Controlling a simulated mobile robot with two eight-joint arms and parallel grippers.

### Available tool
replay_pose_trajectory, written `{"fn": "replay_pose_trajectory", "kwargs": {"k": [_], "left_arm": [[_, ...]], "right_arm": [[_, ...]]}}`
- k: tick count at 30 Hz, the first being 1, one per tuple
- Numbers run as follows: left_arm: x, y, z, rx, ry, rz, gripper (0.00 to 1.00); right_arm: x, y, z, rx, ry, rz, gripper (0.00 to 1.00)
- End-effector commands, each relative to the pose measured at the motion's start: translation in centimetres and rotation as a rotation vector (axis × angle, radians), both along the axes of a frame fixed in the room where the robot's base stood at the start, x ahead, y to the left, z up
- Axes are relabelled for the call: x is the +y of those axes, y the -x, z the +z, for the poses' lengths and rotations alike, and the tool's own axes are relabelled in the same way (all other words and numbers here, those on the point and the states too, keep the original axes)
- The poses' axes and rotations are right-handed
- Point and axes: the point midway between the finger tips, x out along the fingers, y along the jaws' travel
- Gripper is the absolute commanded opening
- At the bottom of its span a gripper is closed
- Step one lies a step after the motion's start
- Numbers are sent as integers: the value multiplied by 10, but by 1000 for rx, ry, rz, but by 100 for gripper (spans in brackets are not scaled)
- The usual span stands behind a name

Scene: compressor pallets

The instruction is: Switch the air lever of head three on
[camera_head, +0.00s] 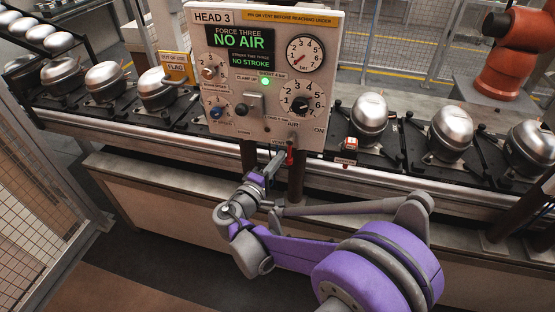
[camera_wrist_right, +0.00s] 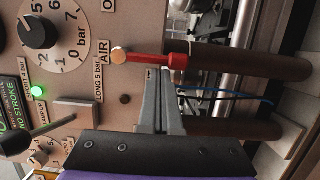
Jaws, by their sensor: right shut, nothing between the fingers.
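The grey control panel (camera_head: 262,75) marked HEAD 3 stands in the middle of the head view. Its air lever (camera_head: 290,157) is red and hangs down from a pivot at the panel's lower edge, under the AIR label; ON is printed to its right. In the right wrist view, turned sideways, the lever (camera_wrist_right: 150,58) runs from a tan pivot to a thicker red end. My right gripper (camera_head: 273,163) is shut and empty, just left of the lever. In the wrist view its fingertips (camera_wrist_right: 160,72) are close beside the red end; I cannot tell whether they touch. My left gripper is out of view.
The panel display (camera_head: 241,41) reads NO AIR and NO STROKE, and a green lamp (camera_head: 265,82) is lit. Dark posts (camera_head: 297,178) stand below the panel. A conveyor (camera_head: 200,125) with several silver compressors runs behind. A mesh fence (camera_head: 45,175) is at left.

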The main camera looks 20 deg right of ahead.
Motion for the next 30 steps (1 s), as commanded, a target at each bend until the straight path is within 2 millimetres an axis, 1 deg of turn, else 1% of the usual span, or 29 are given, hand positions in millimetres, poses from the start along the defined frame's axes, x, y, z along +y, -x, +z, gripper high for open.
{"fn": "replay_pose_trajectory", "kwargs": {"k": [3, 11, 17, 23, 30], "left_arm": [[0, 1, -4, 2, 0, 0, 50], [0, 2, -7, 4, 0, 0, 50], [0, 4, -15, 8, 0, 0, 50], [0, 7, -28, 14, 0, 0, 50], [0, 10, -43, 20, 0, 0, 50]], "right_arm": [[-1, 1, -2, 17, 23, 0, 0], [-3, 3, -2, 39, 54, -1, 0], [-7, 5, -5, 81, 109, -2, 0], [-14, 10, -8, 167, 226, -3, 0], [-24, 18, -8, 304, 411, -4, 0]]}}
